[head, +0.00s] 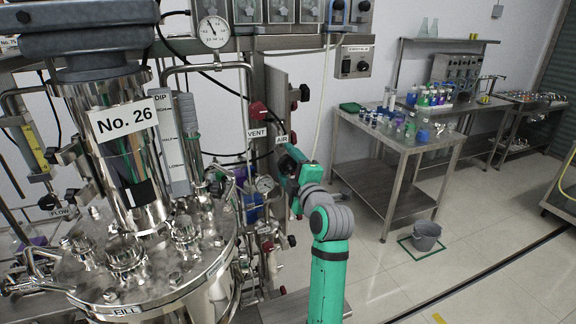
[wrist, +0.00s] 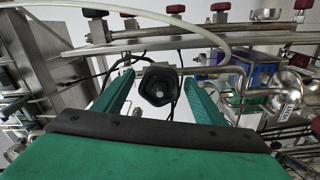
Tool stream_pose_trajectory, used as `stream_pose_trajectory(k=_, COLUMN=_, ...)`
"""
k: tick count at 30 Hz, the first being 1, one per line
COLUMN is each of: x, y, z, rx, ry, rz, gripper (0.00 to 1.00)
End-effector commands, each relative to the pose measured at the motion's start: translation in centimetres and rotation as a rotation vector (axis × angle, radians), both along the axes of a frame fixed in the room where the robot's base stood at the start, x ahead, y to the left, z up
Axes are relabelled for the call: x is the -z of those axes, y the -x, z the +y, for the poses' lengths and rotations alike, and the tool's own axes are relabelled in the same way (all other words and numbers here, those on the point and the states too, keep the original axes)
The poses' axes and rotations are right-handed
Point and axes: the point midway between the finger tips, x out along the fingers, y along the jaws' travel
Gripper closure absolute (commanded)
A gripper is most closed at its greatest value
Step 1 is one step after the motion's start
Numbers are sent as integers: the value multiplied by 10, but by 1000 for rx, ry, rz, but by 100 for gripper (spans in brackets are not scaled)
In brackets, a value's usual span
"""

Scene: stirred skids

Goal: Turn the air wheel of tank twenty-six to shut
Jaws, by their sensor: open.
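Tank twenty-six is the shiny steel vessel at the left of the head view, with its "No. 26" plate (head: 124,118) on the upright cylinder. An "AIR" tag (head: 281,140) hangs on the pipework to its right, just above my gripper (head: 287,167). My gripper (wrist: 158,77) is open, with one teal finger on each side of this wheel and visible gaps between. I cannot read a tag on the wheel in the wrist view. My gripper hides most of it in the head view.
A "VENT" tag (head: 257,133) and a red wheel (head: 258,110) are close to the left of my gripper. A pale hose (wrist: 150,20) arches over the wheel in the wrist view. A steel table (head: 400,150) with bottles and a grey bucket (head: 426,235) stand to the right.

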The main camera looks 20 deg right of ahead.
Motion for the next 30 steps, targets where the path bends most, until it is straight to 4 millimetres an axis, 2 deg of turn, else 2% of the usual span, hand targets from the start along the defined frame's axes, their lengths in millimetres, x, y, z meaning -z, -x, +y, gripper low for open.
stream_pose_trajectory(k=4, x=0, y=0, z=0, rx=0, ry=0, rz=0, gripper=36)
stream_pose_trajectory(k=9, x=0, y=0, z=0, rx=0, ry=0, rz=0, gripper=76)
stream_pose_trajectory(k=20, x=0, y=0, z=0, rx=1, ry=-39, rz=2, gripper=76)
stream_pose_trajectory(k=30, x=0, y=0, z=0, rx=1, ry=-262, rz=9, gripper=76)
